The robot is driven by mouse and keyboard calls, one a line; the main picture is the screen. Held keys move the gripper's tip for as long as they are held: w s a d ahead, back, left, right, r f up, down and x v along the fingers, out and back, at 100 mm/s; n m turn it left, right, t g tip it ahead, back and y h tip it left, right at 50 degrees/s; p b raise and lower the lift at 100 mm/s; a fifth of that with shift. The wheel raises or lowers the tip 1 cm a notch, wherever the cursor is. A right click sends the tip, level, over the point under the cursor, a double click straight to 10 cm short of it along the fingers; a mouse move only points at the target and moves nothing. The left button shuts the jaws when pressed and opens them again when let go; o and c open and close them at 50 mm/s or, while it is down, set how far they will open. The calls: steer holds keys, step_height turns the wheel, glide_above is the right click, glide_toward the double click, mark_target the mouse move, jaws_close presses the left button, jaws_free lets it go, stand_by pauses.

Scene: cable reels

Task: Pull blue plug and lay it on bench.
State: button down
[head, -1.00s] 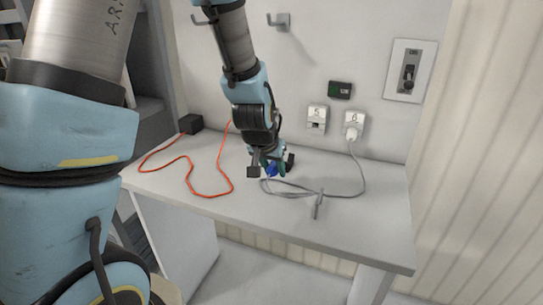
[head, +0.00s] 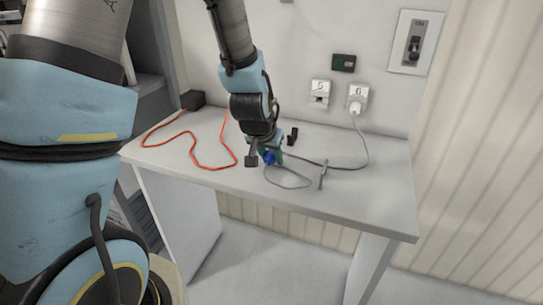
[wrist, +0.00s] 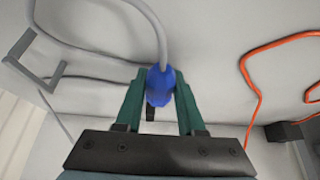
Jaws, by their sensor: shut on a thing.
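My gripper (head: 268,155) is over the front middle of the white bench (head: 375,198) and is shut on the blue plug (wrist: 160,92). The plug sits between the green fingers in the wrist view, with a grey cable (wrist: 155,25) leaving its end. In the head view the blue plug (head: 269,158) is partly hidden by the gripper. Whether it touches the bench or hangs just above it I cannot tell. The grey cable (head: 345,168) loops over the bench to a white plug (head: 357,107) in the socket marked 6.
An orange cable (head: 197,160) curves over the left of the bench from a black box (head: 192,99). A grey bracket (head: 323,175) stands by the grey cable near the front edge. The wall holds an empty socket (head: 319,94) and a switch (head: 415,45). The bench's right side is clear.

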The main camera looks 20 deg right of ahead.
jaws_free()
stand_by(0.6)
steer(key=shift+r, duration=0.1)
steer(key=shift+r+p, duration=2.85)
steer(key=shift+r, duration=0.65)
steer(key=s+a+r+n+g+y, duration=0.1)
steer(key=s+a+r+n+y, duration=0.1)
steer(key=a, duration=1.3)
steer(key=s+a+r+n+g+y, duration=0.1)
steer(key=a+r+n, duration=0.3)
steer(key=a, duration=1.1)
steer(key=shift+s+r+n+g+y, duration=0.15)
steer(key=shift+s+n+g+y, duration=0.2)
steer(key=shift+n, duration=0.35)
